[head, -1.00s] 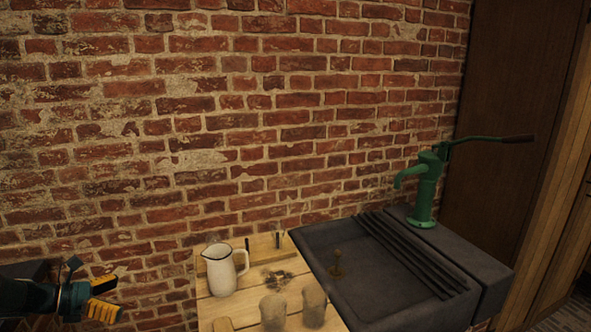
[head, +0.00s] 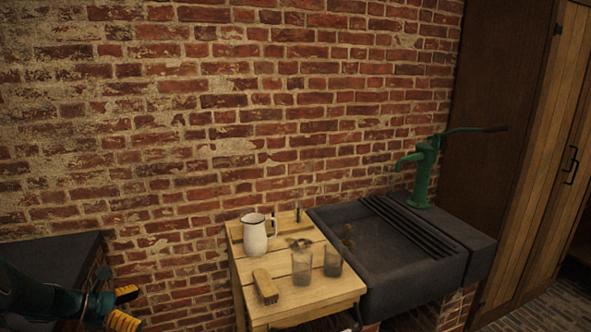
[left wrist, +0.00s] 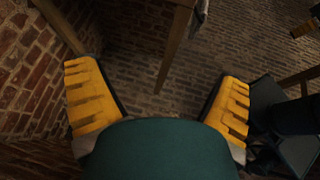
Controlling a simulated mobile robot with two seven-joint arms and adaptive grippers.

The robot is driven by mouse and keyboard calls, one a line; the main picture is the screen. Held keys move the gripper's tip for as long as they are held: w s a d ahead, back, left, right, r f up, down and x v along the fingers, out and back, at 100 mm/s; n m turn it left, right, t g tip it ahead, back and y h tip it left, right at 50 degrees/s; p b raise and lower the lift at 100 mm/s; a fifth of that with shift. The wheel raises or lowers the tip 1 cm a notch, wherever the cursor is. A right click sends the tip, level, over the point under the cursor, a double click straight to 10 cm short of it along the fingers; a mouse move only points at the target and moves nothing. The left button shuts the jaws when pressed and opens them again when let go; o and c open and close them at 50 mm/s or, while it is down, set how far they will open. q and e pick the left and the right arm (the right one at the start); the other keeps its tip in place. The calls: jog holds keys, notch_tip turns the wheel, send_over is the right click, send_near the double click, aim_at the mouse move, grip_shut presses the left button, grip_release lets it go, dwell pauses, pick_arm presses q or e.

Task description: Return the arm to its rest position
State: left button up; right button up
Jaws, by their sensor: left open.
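My left gripper (head: 124,307) is at the lower left of the head view, with its arm coming in from the left edge. Its yellow fingers are spread apart and nothing is between them. It is left of the wooden table and apart from it. In the left wrist view the left gripper (left wrist: 158,100) is open and empty above the brick floor.
A wooden table (head: 247,291) holds a white jug (head: 255,236), two glass jars (head: 302,266) and a brush (head: 265,286). Right of it is a dark stone sink (head: 400,271) with a green hand pump (head: 424,172). A dark-topped block (head: 60,256) stands at left. A brick wall is behind.

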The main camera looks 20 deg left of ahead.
pick_arm(q)
jog(key=w+d+f+m+g+y, duration=0.1)
jog(key=d+f+m+g, duration=0.35)
jog(key=d+f, duration=0.55)
jog(key=w+d+f+m+g, duration=0.25)
jog(key=d+f+m, duration=0.3)
jog(key=d, duration=0.75)
jog(key=s+d+f+m+y, duration=0.1)
jog(key=s+d+f+m, duration=0.1)
jog(key=s+d+m, duration=0.3)
jog(key=s+d+f+m+y, duration=0.1)
jog(key=s+d+f+m, duration=0.2)
jog(key=d+m, duration=0.8)
jog(key=s+d, duration=0.1)
jog(key=d, duration=0.5)
jog(key=shift+s+d+g+y, duration=0.35)
jog(key=shift+s+g+y, duration=0.05)
jog(key=shift+f, duration=0.1)
